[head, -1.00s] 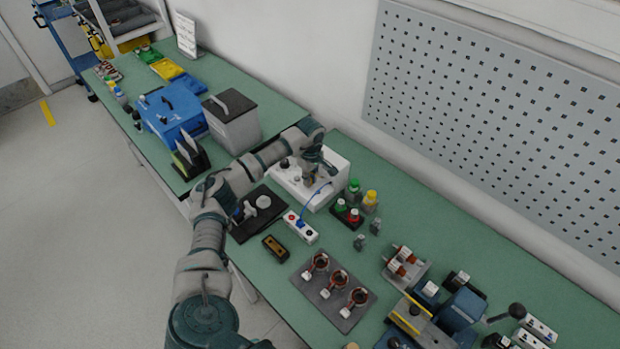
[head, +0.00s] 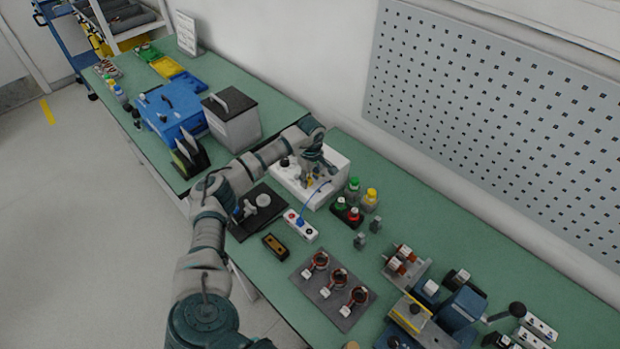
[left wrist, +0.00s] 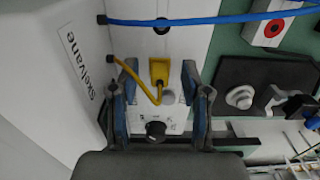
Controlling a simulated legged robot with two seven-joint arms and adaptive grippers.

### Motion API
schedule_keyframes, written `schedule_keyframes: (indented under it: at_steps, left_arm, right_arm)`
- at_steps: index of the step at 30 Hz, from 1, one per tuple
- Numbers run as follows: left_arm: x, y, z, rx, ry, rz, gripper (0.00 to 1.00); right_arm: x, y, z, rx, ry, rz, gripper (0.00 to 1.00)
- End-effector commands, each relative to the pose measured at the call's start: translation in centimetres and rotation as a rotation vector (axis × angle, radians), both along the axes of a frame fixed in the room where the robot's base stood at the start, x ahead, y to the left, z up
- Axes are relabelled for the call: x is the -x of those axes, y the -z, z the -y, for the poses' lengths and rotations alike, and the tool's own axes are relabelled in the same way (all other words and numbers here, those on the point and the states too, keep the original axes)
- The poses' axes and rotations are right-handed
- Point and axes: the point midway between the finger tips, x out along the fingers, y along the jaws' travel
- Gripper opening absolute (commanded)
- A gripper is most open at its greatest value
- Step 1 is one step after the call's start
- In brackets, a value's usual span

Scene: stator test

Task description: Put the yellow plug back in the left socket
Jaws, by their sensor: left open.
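The yellow plug (left wrist: 159,70) is at the white box (left wrist: 185,42) in the left wrist view. Its yellow cable (left wrist: 122,58) bends back to a black fitting at the box's left side. I cannot tell whether the plug sits in a socket or lies on the face. My left gripper (left wrist: 160,78) is open, with one finger on each side of the plug and gaps between. In the head view my left gripper (head: 316,172) is over the white box (head: 338,178) and hides part of it.
A black knob (left wrist: 155,130) is on the box near my fingers. A blue cable (head: 309,203) runs from the box to a white socket block (head: 300,226). A black plate (head: 258,225) lies to the left.

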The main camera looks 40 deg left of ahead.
Motion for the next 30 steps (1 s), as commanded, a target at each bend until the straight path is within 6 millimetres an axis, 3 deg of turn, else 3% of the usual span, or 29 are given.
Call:
schedule_keyframes:
  at_steps: [16,21,30]
  left_arm:
    - [-0.2,-10.2,0.0,0.0,-0.001,0.003,0.47]
    - [-0.2,-11.5,0.0,0.001,-0.001,0.001,0.47]
    - [-0.2,-11.6,0.0,0.001,0.0,0.0,0.47]
  right_arm:
    - [0.0,0.0,0.0,0.0,0.0,0.0,0.32]
    - [0.0,0.0,0.0,0.0,0.0,0.0,0.32]
    - [0.0,0.0,0.0,0.0,0.0,0.0,0.32]
